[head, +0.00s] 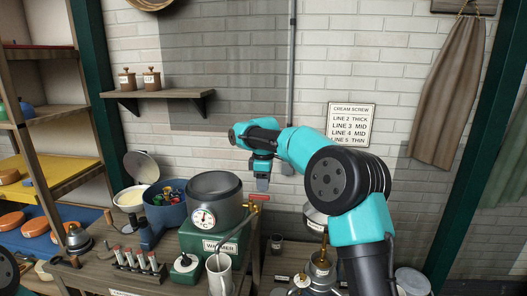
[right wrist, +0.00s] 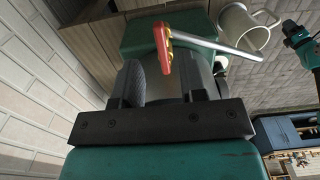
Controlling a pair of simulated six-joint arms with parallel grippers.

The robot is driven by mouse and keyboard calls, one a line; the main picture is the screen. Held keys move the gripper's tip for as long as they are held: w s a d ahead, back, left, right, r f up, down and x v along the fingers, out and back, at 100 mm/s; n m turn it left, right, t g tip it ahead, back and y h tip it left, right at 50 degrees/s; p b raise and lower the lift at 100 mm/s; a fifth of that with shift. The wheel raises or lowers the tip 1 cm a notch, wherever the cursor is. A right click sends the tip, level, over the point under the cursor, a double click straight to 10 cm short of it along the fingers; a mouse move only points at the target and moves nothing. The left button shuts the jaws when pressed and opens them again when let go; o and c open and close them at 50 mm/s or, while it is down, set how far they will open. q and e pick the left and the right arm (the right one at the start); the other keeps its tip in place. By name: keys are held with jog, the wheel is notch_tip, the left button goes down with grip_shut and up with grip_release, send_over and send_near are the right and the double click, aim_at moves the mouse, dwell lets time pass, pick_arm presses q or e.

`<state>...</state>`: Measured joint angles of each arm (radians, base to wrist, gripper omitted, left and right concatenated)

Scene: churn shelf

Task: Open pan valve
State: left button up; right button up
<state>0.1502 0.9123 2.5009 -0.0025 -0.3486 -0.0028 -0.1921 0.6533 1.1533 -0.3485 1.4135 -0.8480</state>
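The pan valve's red lever (head: 258,197) sticks out at the right of the grey round pan (head: 215,183), above a brass pipe (head: 246,215). In the right wrist view the red lever (right wrist: 163,47) shows just beyond the fingers, in line with the gap between them. My right gripper (head: 263,184) points down right above the lever. Its fingers (right wrist: 165,85) stand apart with nothing held between them. I cannot tell whether they touch the lever. My left gripper does not show clearly in either view.
A white mug (head: 220,274) stands in front of the green warmer box (head: 195,238). A gauge (head: 203,218) is on the pan's front. A blue pot (head: 168,205) is to the left. Metal canisters (head: 320,268) stand at the right, under my right arm.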

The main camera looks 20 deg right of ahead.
aim_at(264, 196)
notch_tip(264, 196, up, 13)
dwell(0.5)
dwell(0.4)
